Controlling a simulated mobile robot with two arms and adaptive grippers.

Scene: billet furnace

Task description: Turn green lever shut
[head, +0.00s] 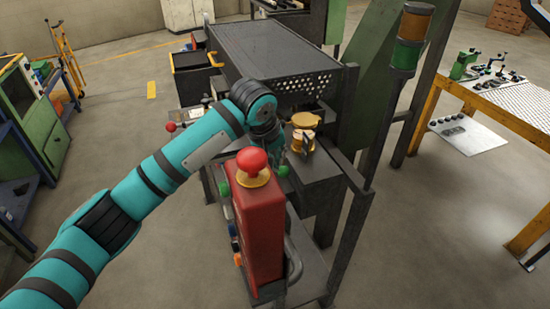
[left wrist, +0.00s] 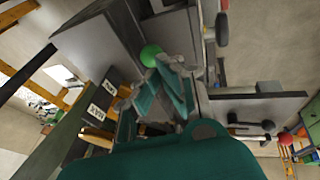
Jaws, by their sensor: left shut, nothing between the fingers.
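The green lever's round green knob (head: 283,171) shows in the head view at the front of the dark furnace, just behind the red control box. In the left wrist view the green knob (left wrist: 150,54) is at the tips of my left gripper (left wrist: 163,66). My left gripper (head: 280,153) is shut and empty, right beside the knob. I cannot tell whether they touch. The lever's shaft is mostly hidden by the gripper and the red box. My right gripper is not in view.
A red control box (head: 262,225) with a red mushroom button (head: 251,160) stands close in front of the gripper. A brass-coloured part (head: 305,121) sits on the furnace shelf just right. A red-knobbed lever (head: 170,127) is at left. A signal tower (head: 409,40) stands right.

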